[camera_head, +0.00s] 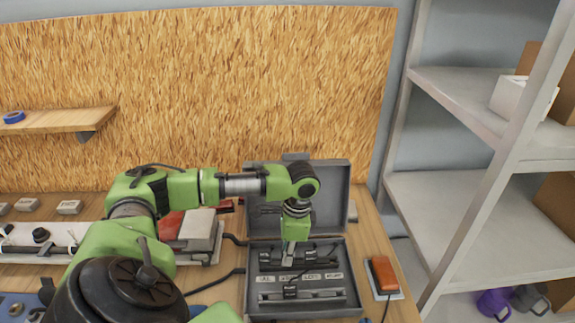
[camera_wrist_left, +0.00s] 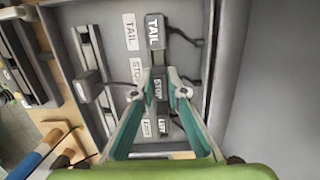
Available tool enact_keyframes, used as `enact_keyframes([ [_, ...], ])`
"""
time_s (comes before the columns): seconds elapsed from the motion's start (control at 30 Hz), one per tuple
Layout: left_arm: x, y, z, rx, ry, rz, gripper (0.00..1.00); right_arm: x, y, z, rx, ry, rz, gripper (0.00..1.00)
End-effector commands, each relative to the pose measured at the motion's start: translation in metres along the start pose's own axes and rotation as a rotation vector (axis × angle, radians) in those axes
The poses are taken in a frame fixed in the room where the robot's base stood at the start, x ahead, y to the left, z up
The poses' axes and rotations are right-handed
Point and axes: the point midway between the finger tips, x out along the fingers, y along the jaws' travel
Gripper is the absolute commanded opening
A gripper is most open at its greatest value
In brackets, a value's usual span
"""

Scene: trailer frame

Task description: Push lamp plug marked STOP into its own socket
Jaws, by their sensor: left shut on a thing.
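The dark lamp plug marked STOP (camera_wrist_left: 159,90) sits between the fingertips of my left gripper (camera_wrist_left: 165,84), which is shut on it. In the head view my left gripper (camera_head: 289,257) points down into the open grey case (camera_head: 352,290). The plug marked TAIL (camera_wrist_left: 155,32) and one marked LEFT (camera_wrist_left: 164,128) are in the same row, on either side of the STOP plug. White labels TAIL (camera_wrist_left: 130,31) and STOP (camera_wrist_left: 136,70) lie beside the row. I cannot tell which opening is the STOP socket. My right gripper is not in view.
A dark strip (camera_wrist_left: 90,48) with a block (camera_wrist_left: 87,87) on it runs parallel to the plug row. The case's raised lid (camera_head: 335,180) stands behind. An orange-topped light (camera_head: 383,273) is on the wooden bench to the right. A metal shelf (camera_head: 450,210) stands farther right.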

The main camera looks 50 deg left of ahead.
Motion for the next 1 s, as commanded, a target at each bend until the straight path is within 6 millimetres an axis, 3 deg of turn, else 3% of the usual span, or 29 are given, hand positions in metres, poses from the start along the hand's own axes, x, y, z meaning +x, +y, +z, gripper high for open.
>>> enact_keyframes([
  [0.33,0.0038,0.0001,-0.0006,0.000,0.000,0.000,0.00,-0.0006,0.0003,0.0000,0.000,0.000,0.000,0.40],
  [0.37,0.0038,0.0002,-0.0006,0.000,0.000,0.000,0.18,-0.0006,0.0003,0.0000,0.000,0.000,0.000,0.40],
  [0.4,0.0038,0.0002,-0.0006,0.000,0.000,0.000,0.29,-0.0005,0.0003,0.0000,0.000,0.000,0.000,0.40],
  [0.43,0.0038,0.0002,-0.0006,0.000,0.000,0.001,0.33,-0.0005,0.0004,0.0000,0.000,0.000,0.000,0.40],
  [0.67,0.0037,0.0002,-0.0006,0.001,0.001,0.000,0.33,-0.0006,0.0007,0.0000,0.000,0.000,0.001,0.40],
  [0.73,0.0037,0.0002,-0.0006,0.001,0.000,0.000,0.45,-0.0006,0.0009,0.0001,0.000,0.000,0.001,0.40],
  [0.77,0.0037,0.0002,-0.0006,0.001,0.000,0.000,0.47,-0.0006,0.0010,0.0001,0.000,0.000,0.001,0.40],
  [1.0,0.0037,0.0002,-0.0006,0.001,0.001,0.000,0.47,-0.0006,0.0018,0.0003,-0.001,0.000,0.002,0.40],
])
